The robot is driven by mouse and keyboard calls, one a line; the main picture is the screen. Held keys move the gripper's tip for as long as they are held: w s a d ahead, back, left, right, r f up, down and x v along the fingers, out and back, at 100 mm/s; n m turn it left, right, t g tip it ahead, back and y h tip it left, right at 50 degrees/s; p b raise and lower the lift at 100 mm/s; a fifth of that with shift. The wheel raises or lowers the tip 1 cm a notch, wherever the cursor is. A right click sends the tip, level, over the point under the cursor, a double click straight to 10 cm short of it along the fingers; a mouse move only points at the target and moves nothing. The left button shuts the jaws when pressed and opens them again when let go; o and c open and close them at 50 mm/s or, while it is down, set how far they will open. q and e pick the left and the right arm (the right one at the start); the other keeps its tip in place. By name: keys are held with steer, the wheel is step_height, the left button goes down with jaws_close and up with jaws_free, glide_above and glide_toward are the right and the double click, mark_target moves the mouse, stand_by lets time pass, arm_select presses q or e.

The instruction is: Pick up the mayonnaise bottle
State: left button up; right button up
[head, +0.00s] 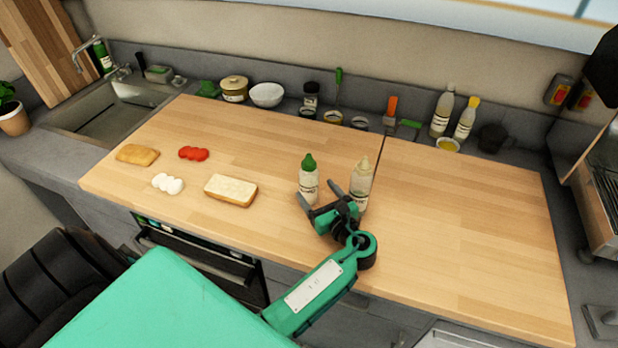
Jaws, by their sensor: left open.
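Two squeeze bottles stand upright on the wooden worktop near its front middle. One has a green cap and a pale body (308,180). The other has a cream cap and a pale body (361,178). The labels are too small to read, so I cannot tell for sure which is the mayonnaise. My left gripper (318,194) is open and empty, just in front of the bottles. Its fingertips overlap the lower part of the green-capped bottle in the picture; I cannot tell whether they touch it. My right gripper is out of view.
Bread (231,190), white slices (168,184), red slices (194,153) and a toasted piece (138,154) lie on the worktop (470,240) to the left. Bowls, jars and two more bottles (442,112) line the back ledge. The worktop's right side is clear.

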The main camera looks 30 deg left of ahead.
mark_target(306, 177)
arm_select(q)
steer(key=shift+w+a, duration=0.4)
steer(key=shift+a, duration=0.1)
steer(key=shift+w+a+f, duration=0.1)
steer(key=shift+w+a, duration=0.1)
steer(key=shift+w+a+r+p, duration=0.1)
steer(key=shift+a+r+p, duration=0.15)
steer(key=shift+a+p, duration=0.4)
steer(key=p+x, duration=0.1)
steer(key=x, duration=0.2)
steer(key=shift+a+f+p, duration=0.2)
steer(key=shift+a+p, duration=0.05)
steer(key=shift+p, duration=0.1)
steer(key=shift+w+a+f, duration=0.1)
steer(key=shift+w+a, duration=0.1)
steer(key=shift+a, duration=0.05)
steer(key=shift+c, duration=0.3)
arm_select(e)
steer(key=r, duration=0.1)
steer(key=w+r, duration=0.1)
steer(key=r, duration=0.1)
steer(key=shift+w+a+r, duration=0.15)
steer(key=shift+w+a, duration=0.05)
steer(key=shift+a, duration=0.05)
arm_select(q)
steer(key=c, duration=1.2)
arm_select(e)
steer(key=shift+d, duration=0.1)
